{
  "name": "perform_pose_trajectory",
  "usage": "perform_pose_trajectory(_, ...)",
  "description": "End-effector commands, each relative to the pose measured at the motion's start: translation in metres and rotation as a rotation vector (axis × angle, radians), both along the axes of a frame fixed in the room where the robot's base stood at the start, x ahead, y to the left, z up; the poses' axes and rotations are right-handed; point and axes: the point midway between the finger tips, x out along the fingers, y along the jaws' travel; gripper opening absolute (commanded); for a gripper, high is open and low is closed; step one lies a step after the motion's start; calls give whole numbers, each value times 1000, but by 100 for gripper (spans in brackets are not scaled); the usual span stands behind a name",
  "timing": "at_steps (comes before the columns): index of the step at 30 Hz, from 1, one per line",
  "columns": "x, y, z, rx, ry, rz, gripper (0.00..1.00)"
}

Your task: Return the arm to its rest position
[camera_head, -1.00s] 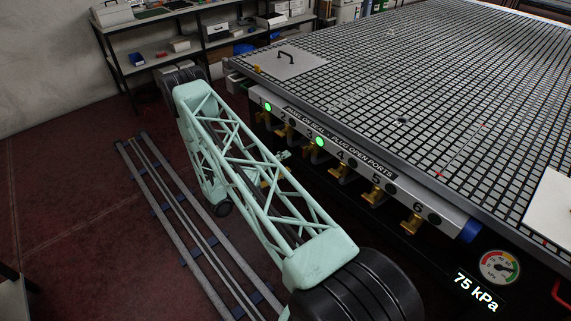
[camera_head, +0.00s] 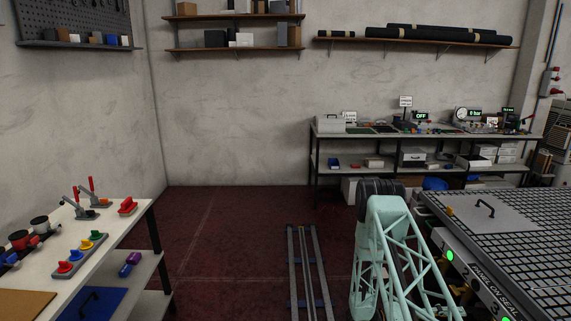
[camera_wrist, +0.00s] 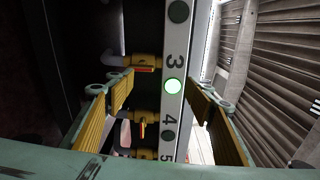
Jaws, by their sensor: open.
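My arm (camera_head: 385,240), a mint-green lattice frame, stands at the lower right of the head view, beside the left edge of the grid table (camera_head: 530,240). The gripper is out of the head view. In the wrist view my gripper (camera_wrist: 160,86) is open and empty, its two yellow-ribbed fingers spread wide. Between and beyond them runs the table's white port strip (camera_wrist: 172,60), with numbers 3, 4 and 5 showing. The light at port 3 (camera_wrist: 173,86) glows green. Brass valves (camera_wrist: 146,62) line its left side; I see no contact with the fingers.
Floor rails (camera_head: 308,270) run left of my arm. A white workbench (camera_head: 75,250) with clamps and coloured knobs stands at left. A shelf bench (camera_head: 425,135) lines the back wall.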

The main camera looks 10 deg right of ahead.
Motion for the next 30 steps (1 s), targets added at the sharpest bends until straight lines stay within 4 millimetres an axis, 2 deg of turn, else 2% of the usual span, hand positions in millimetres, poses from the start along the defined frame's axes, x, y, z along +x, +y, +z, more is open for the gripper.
perform_pose_trajectory(3, 2, 3, 26, -5, -59, -28, 49)
perform_pose_trajectory(12, -1, 15, 81, -13, -205, -103, 49)
perform_pose_trajectory(30, -18, 48, 182, -22, -501, -254, 49)
